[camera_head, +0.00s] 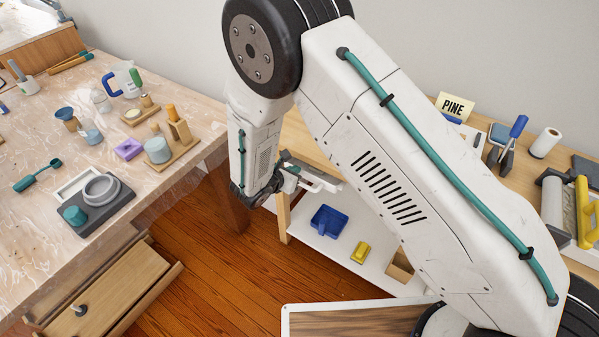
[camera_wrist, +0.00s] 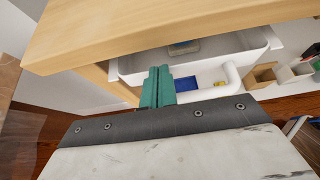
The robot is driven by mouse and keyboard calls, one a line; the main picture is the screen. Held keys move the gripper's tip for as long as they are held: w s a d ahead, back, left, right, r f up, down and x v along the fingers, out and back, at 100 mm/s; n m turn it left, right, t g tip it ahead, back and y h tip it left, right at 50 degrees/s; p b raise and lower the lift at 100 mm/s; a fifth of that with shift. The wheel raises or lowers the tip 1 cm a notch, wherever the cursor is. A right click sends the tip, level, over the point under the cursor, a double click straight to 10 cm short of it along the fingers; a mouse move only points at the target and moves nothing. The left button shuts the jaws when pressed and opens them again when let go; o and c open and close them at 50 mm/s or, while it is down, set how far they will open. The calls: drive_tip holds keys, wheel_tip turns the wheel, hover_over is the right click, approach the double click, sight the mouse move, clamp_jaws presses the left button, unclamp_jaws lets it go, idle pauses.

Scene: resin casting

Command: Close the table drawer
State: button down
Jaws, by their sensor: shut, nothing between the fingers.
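In the wrist view my gripper (camera_wrist: 158,82) shows as two teal fingers pressed together, with nothing between them. Ahead of it, under a wooden tabletop (camera_wrist: 170,28), is a white open-topped drawer or tray (camera_wrist: 240,50) with a grey item inside. A white bar (camera_wrist: 234,80) curves just right of the fingers; I cannot tell whether they touch it.
The right bench (camera_head: 293,135) has a white lower shelf (camera_head: 330,260) with a blue tray (camera_head: 328,221) and a yellow block (camera_head: 361,252). The left table carries cups, tools and a grey tray (camera_head: 118,207). Wooden floor (camera_head: 215,275) lies open between them.

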idle(0.4)
drive_tip(key=shift+s+a, duration=0.2)
drive_tip(key=shift+s, duration=0.05)
drive_tip(key=s+a+f+v, duration=0.1)
drive_tip(key=f+v, duration=0.1)
drive_tip(key=v, duration=1.1)
drive_tip(key=t+h, duration=0.2)
approach(333, 187)
drive_tip(key=x, duration=0.5)
drive_tip(key=shift+f, duration=0.15)
drive_tip(key=shift+w+d, duration=0.4)
drive_tip(key=shift+w, duration=0.15)
